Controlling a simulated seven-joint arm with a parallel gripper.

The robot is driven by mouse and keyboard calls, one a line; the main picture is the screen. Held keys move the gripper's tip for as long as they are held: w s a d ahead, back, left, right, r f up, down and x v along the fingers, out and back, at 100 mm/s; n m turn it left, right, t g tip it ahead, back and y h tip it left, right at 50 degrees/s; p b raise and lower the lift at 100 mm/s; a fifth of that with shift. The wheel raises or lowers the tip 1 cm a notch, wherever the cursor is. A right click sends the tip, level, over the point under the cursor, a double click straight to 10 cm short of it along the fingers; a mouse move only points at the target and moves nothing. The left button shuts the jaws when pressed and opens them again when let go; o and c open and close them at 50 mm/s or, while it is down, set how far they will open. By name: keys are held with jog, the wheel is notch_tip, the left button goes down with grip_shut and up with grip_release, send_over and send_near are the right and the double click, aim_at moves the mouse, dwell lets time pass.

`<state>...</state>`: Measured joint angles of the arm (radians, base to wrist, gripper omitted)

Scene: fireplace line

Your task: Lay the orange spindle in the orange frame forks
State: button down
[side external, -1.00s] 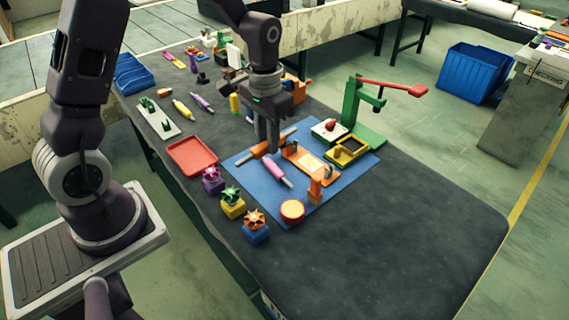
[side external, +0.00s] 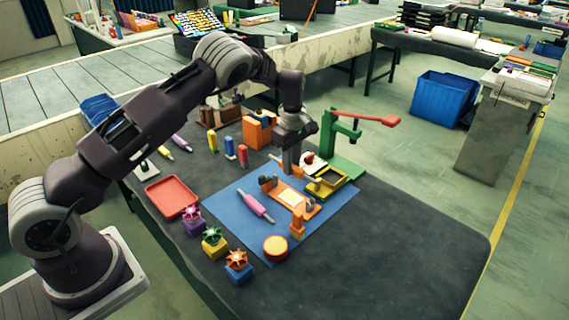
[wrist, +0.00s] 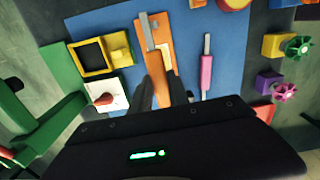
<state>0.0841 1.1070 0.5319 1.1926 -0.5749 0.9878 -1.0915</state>
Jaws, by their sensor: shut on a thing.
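The orange frame (side external: 290,197) lies on the blue mat (side external: 228,200), with an upright fork near each end and a pale rectangle in its middle. It also shows in the wrist view (wrist: 165,35). My gripper (side external: 289,168) points down over the far side of the frame, its fingers shut on the orange spindle. The spindle is mostly hidden by the fingers; a grey shaft end (side external: 277,158) shows beside them. I cannot tell whether it touches the forks. In the wrist view the fingers (wrist: 164,88) reach toward the frame.
A pink spindle (side external: 256,206) lies on the mat left of the frame. A yellow open box (side external: 328,183) and a green press with a red lever (side external: 345,135) stand to the right. A round orange piece (side external: 275,249) is in front, and a red tray (side external: 172,196) at left.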

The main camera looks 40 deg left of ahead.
jog(key=shift+f, duration=2.75)
jog(key=shift+f, duration=0.45)
jog(key=c, duration=1.2)
grip_release()
jog(key=shift+r, duration=2.45)
jog(key=shift+r, duration=0.1)
notch_tip(320, 180, up, 7)
send_over(291, 198)
